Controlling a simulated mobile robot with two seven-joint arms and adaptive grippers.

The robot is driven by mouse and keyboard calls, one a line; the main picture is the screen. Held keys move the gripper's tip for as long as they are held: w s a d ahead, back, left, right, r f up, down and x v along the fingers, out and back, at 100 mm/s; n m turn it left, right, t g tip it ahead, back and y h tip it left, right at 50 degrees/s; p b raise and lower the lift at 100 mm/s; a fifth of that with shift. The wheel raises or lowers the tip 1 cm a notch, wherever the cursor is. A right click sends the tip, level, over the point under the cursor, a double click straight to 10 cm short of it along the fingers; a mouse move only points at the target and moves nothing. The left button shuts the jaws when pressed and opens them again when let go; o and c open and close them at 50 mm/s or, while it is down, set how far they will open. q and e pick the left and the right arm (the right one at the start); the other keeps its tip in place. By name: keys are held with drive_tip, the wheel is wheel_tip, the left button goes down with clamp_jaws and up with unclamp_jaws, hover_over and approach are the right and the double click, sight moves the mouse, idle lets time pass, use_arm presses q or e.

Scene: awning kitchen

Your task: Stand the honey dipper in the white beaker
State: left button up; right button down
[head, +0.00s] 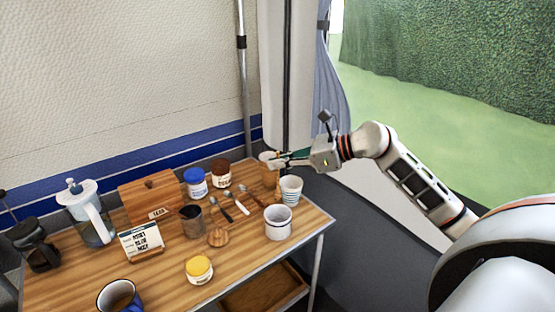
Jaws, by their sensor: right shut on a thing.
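The white beaker (290,190) with blue bands stands upright near the table's back right corner. My right gripper (284,160) is just above and behind it, beside a tan beaker (270,182). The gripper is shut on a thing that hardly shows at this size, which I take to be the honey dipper. I cannot tell its tilt or whether it touches the tan beaker. The white beaker's inside is too small to make out. My left gripper is not in view.
A white mug (278,224) stands in front of the beaker. Spoons (243,207), a wooden disc (218,237), a brown-lidded jar (221,175), a blue-lidded jar (196,184) and a yellow-lidded jar (199,270) are to the left. The table's (250,258) front right area is clear.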

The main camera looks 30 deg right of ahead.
drive_tip(key=b, duration=0.2)
hover_over(279, 190)
drive_tip(key=shift+w+f, duration=0.1)
drive_tip(key=shift+f, duration=1.95)
drive_tip(key=shift+a+f+b, duration=0.1)
drive_tip(key=shift+f+b, duration=0.95)
drive_tip(key=shift+f, duration=0.85)
drive_tip(key=shift+f+b, duration=0.8)
drive_tip(key=shift+f, duration=0.1)
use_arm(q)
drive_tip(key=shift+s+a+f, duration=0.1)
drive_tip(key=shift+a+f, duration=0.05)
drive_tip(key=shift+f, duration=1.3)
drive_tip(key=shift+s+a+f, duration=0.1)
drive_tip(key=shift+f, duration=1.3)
use_arm(e)
drive_tip(key=c, duration=2.2)
unclamp_jaws()
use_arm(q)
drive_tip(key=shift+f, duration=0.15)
use_arm(e)
drive_tip(key=shift+o, duration=0.2)
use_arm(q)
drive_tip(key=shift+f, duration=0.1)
